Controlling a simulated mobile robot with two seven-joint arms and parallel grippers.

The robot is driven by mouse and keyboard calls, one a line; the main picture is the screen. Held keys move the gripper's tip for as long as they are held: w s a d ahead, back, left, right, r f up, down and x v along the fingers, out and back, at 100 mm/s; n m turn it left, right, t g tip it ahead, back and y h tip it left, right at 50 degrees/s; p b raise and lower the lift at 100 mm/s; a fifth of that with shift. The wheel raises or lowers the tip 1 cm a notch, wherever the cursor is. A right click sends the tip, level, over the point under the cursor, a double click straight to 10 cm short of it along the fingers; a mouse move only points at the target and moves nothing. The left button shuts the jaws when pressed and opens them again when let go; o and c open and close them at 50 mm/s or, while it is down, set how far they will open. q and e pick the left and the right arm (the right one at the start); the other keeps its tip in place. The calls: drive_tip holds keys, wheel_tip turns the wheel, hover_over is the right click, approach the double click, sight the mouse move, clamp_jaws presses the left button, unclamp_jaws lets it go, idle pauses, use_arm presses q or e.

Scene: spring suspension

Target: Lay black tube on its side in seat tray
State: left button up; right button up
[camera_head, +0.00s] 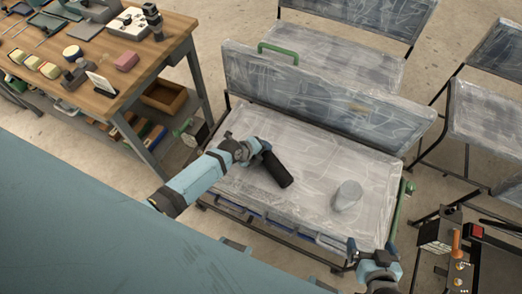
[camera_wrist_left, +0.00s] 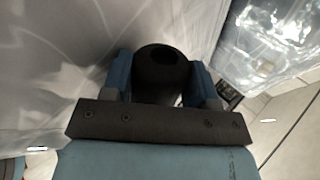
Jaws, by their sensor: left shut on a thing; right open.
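The black tube (camera_head: 278,170) shows over the left-middle of the seat tray (camera_head: 318,150), a pale seat wrapped in clear plastic. My left gripper (camera_head: 258,152) is shut on the tube near its upper-left end. The tube slants down to the right in the head view; I cannot tell whether it touches the seat. In the left wrist view the tube (camera_wrist_left: 160,68) sits between the two blue fingers, with its round, hollow end facing the camera. My right gripper (camera_head: 370,254) is open and empty at the seat's front right corner.
A wooden workbench (camera_head: 140,60) with tools is at the left. Other wrapped seats (camera_head: 335,48) stand behind. The seat's middle is clear.

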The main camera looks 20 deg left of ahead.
use_arm(q)
drive_tip(key=o, duration=1.3)
drive_tip(key=shift+s, duration=0.1)
drive_tip(key=shift+s+a+r, duration=0.3)
drive_tip(key=shift+s, duration=0.05)
drive_tip(key=v, duration=1.2)
drive_tip(key=shift+r+p, duration=0.4)
drive_tip(key=shift+r, duration=0.1)
